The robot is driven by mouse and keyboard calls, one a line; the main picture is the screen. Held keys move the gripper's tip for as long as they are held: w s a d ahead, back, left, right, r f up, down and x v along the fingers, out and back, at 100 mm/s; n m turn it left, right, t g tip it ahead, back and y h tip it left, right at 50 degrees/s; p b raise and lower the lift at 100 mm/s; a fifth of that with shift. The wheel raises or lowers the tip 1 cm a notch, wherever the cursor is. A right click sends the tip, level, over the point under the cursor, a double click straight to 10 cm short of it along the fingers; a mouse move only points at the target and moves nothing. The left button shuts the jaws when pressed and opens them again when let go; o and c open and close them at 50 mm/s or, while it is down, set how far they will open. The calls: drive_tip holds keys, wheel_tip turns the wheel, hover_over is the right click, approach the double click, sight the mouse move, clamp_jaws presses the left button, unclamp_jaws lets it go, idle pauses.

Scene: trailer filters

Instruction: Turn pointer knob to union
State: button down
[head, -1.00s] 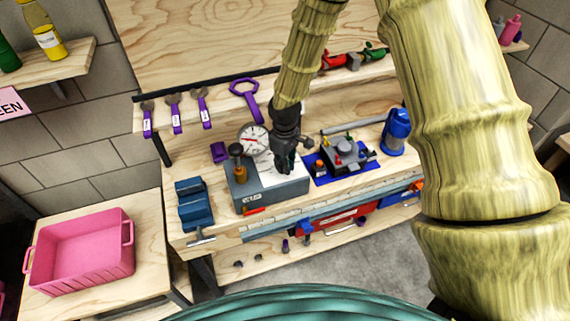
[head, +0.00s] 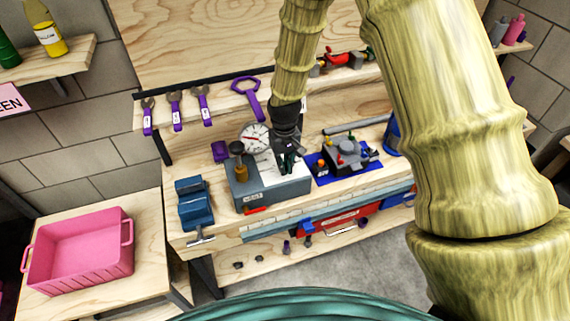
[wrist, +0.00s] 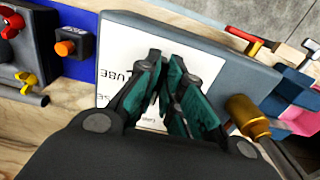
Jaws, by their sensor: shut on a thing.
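A grey box (head: 275,193) stands on the workbench, with a white label plate on its top. In the wrist view the plate (wrist: 113,78) shows partly covered lettering that reads "LUBE" and, lower, "SE". My gripper (head: 287,160) points down onto this plate. In the wrist view its teal fingers (wrist: 177,68) are close together over the middle of the plate, shut on the pointer knob. The knob itself is hidden by the fingers, so its pointing direction cannot be seen. No "union" lettering can be read.
A brass fitting (wrist: 247,117) stands on the box beside the fingers. A dial gauge (head: 254,136) is behind the box, a blue vise (head: 195,207) left of it. A blue mat with a grey valve block (head: 347,157) lies right. A pink crate (head: 82,250) sits on the left table.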

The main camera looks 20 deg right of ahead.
idle(0.4)
drive_tip(key=c, duration=1.6)
unclamp_jaws()
drive_tip(key=shift+o, duration=0.2)
wheel_tip(320, 180, up, 12)
